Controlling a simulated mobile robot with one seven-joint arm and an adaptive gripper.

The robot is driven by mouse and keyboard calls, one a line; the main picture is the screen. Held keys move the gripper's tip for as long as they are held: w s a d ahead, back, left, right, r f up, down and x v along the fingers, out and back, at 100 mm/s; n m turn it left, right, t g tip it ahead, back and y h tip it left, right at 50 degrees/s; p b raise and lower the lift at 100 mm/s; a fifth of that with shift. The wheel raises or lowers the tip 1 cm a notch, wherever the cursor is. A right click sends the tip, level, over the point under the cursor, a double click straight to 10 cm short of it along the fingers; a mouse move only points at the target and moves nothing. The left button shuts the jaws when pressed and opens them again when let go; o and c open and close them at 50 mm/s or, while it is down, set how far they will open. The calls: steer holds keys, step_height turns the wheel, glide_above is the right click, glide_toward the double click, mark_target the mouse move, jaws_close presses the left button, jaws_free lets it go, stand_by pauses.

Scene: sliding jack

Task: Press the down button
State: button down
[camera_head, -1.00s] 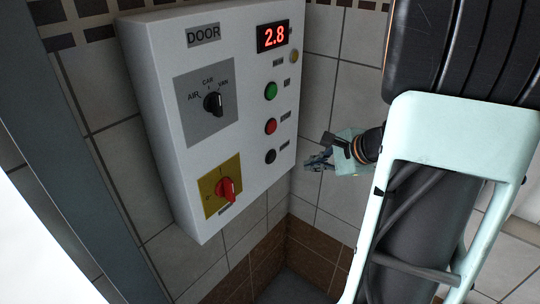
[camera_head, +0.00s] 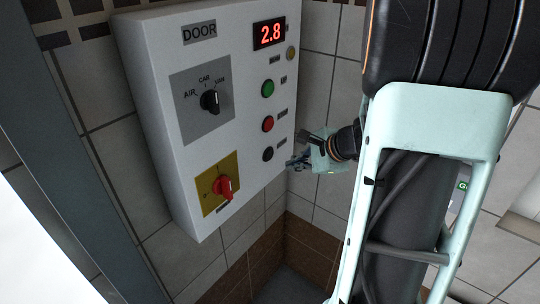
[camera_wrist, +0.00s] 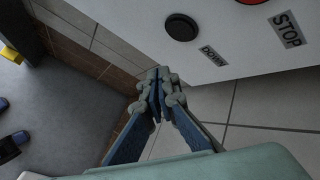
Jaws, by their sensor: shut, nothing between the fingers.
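The black down button (camera_head: 268,154) is the lowest of the round buttons on the right side of the white control box (camera_head: 181,150). In the wrist view the black button (camera_wrist: 182,27) sits above the DOWN label (camera_wrist: 213,56). My gripper (camera_head: 292,164) is just right of the box's right edge, a little lower than the button and apart from it. In the wrist view my gripper (camera_wrist: 157,78) has its fingertips together and empty, below and left of the button.
Above the down button are a red stop button (camera_head: 267,124) and a green button (camera_head: 268,89). The display (camera_head: 269,34) reads 2.8. A red rotary switch (camera_head: 224,187) and a black selector (camera_head: 210,101) are to the left. A tiled wall (camera_head: 322,90) stands behind.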

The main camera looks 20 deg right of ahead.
mark_target(269, 154)
steer(key=shift+w+a, duration=0.55)
steer(key=shift+w, duration=0.35)
steer(key=shift+w+a, duration=0.55)
steer(key=shift+w, duration=0.35)
steer(key=shift+w+a, duration=0.25)
steer(key=shift+w, duration=0.1)
